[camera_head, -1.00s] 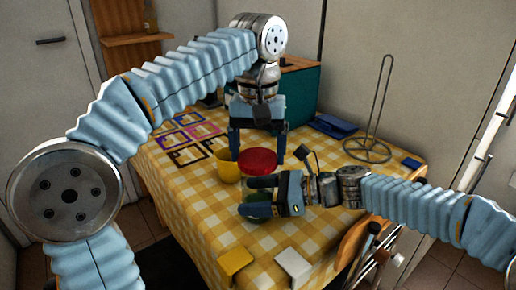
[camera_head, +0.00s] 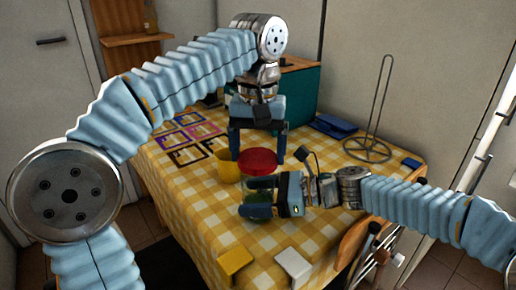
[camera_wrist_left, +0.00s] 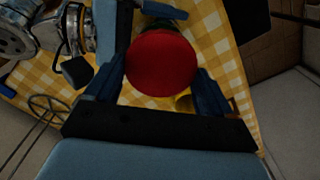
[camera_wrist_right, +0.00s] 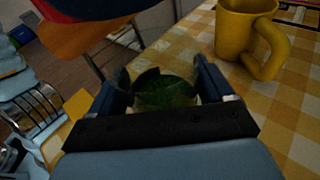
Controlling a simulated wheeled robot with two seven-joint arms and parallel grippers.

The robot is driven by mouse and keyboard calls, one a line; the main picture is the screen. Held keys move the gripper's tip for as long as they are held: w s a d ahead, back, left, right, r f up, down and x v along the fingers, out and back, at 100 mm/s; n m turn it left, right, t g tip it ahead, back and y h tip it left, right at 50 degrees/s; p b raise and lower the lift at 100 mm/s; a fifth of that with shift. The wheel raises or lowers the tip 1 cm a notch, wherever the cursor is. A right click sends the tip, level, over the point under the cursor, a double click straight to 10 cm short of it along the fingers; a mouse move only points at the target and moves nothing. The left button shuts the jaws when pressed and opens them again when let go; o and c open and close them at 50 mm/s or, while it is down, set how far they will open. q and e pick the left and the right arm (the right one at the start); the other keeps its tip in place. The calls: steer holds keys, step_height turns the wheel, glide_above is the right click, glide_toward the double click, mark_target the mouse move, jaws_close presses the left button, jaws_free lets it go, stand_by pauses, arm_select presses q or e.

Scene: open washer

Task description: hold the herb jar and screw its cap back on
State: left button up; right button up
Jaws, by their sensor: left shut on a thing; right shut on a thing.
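The red cap (camera_head: 258,161) is between the fingers of my left gripper (camera_head: 258,158), which points down from above and is shut on it. In the left wrist view, the cap (camera_wrist_left: 160,62) fills the space between the fingertips. The herb jar (camera_head: 258,197) is clear with green contents. My right gripper (camera_head: 250,196) reaches in from the right, shut on the jar's sides. In the right wrist view, the jar's green contents (camera_wrist_right: 168,92) show between the fingers. The cap is just above the jar; I cannot tell whether they touch. The jar's rim is hidden.
A yellow mug (camera_head: 227,166) stands close left of the cap. Behind are coloured square frames (camera_head: 190,140), a teal box (camera_head: 300,92), a blue item (camera_head: 333,125) and a wire stand (camera_head: 368,150). Yellow (camera_head: 235,262) and white (camera_head: 294,266) pieces lie at the front edge.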

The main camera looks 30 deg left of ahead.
mark_target(256, 157)
steer(key=c, duration=0.5)
arm_select(q)
steer(key=n, duration=0.4)
steer(key=shift+r, duration=0.35)
steer(key=n, duration=0.5)
steer(key=shift+s+a+r, duration=0.1)
steer(key=shift+r, duration=0.3)
steer(key=shift+f, duration=2.4)
steer(key=shift+f, duration=0.95)
